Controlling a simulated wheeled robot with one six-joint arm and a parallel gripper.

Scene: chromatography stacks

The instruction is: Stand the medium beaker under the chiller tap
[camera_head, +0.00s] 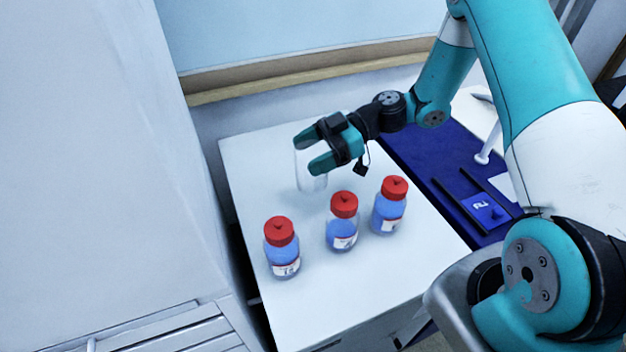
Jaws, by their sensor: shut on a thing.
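My gripper (314,150) reaches in from the right over the white bench top and is shut on a clear glass vessel (313,182), which looks like a beaker. The fingers hold it near its upper part and cover some of it. The beaker is upright, behind the red-capped bottles; I cannot tell whether its base touches the bench. Its size marking cannot be read. I cannot make out a chiller with a tap for certain in this view.
Three red-capped bottles of blue liquid, a left one (283,258), a middle one (342,232) and a right one (390,213), stand in front of the beaker on the white bench (345,290). A blue mat (425,160) lies to the right. A wall closes the back.

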